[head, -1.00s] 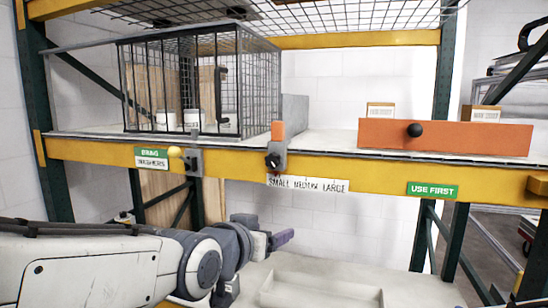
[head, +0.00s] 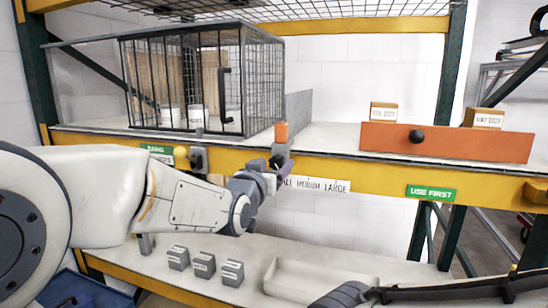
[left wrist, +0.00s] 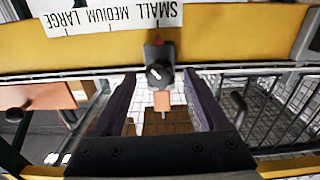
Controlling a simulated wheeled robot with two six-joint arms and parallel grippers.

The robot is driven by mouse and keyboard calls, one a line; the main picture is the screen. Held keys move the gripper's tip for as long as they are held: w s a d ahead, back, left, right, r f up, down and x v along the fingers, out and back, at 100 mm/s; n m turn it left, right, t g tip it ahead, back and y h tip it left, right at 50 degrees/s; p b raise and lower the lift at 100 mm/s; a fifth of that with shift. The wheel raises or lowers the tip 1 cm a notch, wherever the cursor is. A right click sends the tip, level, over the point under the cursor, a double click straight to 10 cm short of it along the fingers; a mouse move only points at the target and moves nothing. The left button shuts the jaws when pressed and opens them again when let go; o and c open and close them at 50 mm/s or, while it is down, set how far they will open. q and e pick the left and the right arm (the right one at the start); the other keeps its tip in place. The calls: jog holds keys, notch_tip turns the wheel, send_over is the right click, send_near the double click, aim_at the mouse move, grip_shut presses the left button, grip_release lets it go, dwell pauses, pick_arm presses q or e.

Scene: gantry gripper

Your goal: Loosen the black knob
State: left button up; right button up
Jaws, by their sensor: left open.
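The black knob (left wrist: 157,73) has a white mark and sits on a grey sliding clamp on the yellow beam, with an orange block (left wrist: 162,101) on the clamp. A red pointer (left wrist: 158,40) on the clamp is at the SMALL end of the scale label (left wrist: 105,17). My left gripper (head: 281,170) is at the clamp in the head view and largely hides the knob there. In the left wrist view its purple fingers (left wrist: 159,76) are open, one on each side of the knob, with gaps between. My right gripper's fingers do not show.
A wire cage (head: 228,80) with white containers stands at left on the shelf. A second clamp with a yellow ball (head: 181,151) is left of my gripper. An orange panel (head: 465,143) with a black ball knob is at right. Grey blocks (head: 204,264) stand on the lower shelf.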

pick_arm(q)
jog(key=shift+w+d, duration=0.1)
jog(key=shift+w, duration=0.2)
